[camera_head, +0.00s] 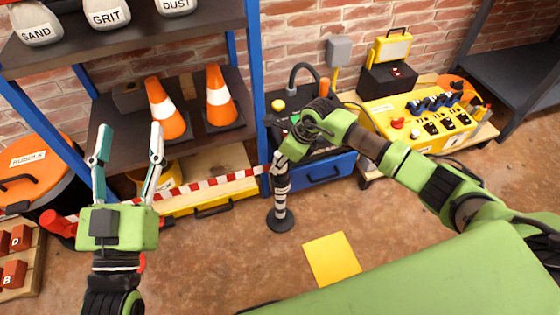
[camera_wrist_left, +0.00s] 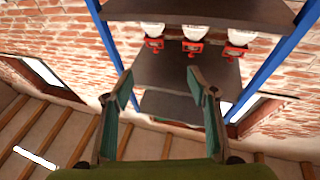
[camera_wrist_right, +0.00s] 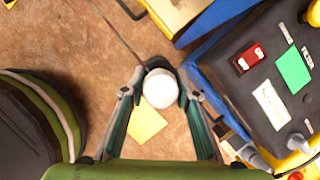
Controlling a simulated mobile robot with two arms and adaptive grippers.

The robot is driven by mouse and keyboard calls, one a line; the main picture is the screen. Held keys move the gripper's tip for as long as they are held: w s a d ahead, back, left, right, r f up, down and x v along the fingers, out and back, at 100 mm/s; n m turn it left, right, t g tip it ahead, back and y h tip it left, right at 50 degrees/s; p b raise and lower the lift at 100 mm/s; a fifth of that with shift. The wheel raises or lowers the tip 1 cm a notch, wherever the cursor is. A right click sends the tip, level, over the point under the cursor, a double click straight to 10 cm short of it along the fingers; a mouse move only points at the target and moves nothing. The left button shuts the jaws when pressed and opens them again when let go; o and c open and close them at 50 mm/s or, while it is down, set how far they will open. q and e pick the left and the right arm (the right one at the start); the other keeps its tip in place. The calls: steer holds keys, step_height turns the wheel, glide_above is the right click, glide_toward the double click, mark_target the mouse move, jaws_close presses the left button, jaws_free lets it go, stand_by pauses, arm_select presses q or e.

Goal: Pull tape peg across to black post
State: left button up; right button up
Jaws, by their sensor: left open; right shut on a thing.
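The black post (camera_head: 281,190) with pale bands stands upright on a round base on the floor, in the middle of the head view. My right gripper (camera_head: 287,150) is at its top. In the right wrist view, the right gripper (camera_wrist_right: 158,92) is shut on the white round-topped tape peg (camera_wrist_right: 158,88), and the tape runs to it from the upper left. The red-and-white tape (camera_head: 222,180) stretches from the left to the post. Whether the peg touches the post is hidden. My left gripper (camera_head: 128,140) is open and empty, raised before the shelves.
Shelves (camera_head: 125,38) with labelled bags and two orange cones (camera_head: 166,108) stand behind my left gripper. A blue-fronted case (camera_head: 318,172) stands just behind the post. A yellow switch panel (camera_head: 425,120) is at right. A yellow square (camera_head: 331,259) lies on clear floor.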

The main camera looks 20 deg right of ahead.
arm_select(q)
steer(key=shift+r, duration=0.2)
arm_select(e)
steer(key=shift+f, duration=0.1)
steer(key=shift+f+b, duration=0.35)
steer(key=shift+f, duration=0.05)
arm_select(q)
steer(key=r+t, duration=0.1)
steer(key=s+r+t, duration=0.1)
steer(key=shift+s+r+h, duration=0.2)
steer(key=shift+r+h, duration=0.1)
steer(key=shift+r, duration=0.1)
stand_by(0.4)
arm_select(e)
steer(key=o, duration=1.7)
